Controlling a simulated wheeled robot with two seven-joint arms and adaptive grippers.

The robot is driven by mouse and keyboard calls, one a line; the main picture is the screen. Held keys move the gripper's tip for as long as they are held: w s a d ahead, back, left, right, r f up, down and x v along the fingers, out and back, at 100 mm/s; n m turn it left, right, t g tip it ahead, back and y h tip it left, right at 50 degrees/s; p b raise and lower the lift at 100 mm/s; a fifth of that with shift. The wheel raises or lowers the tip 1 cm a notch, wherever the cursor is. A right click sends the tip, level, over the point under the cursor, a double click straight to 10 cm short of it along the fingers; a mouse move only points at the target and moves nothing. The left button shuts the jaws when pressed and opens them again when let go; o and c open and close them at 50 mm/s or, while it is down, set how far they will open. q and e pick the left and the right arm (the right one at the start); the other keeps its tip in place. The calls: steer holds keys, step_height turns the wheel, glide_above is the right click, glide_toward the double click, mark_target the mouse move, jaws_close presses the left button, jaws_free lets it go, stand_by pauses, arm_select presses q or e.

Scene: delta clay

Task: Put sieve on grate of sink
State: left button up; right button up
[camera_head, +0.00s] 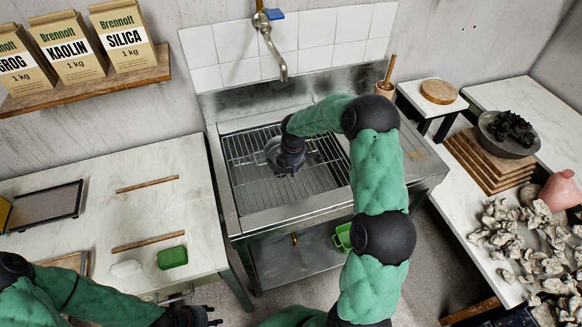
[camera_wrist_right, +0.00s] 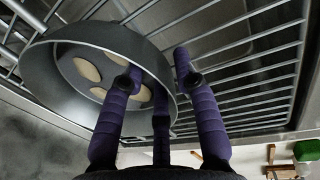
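A round grey vessel, apparently the sieve (camera_head: 271,149), is at the sink grate (camera_head: 250,187), mostly hidden by my right gripper (camera_head: 284,166). In the right wrist view the sieve (camera_wrist_right: 52,88) is a dark, wide-rimmed bowl with several pale round patches inside. Bars of the grate (camera_wrist_right: 250,85) run behind and beside it; I cannot tell whether it rests flat. My right gripper's purple fingers (camera_wrist_right: 158,72) are spread apart at its right rim, with no clear grip. My left gripper (camera_head: 208,315) is low at the left, fingers apart and empty.
A tap (camera_head: 280,60) hangs above the sink. Boards (camera_head: 480,165), a dark bowl (camera_head: 515,150) and clay lumps (camera_head: 510,225) crowd the right table. The grate's front and right are clear.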

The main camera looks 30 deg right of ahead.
steer(key=shift+r, duration=0.1)
step_height(320, 180, up, 12)
steer(key=s+p, duration=0.1)
steer(key=p, duration=0.2)
steer(key=shift+s+a, duration=0.2)
steer(key=shift+s, duration=0.1)
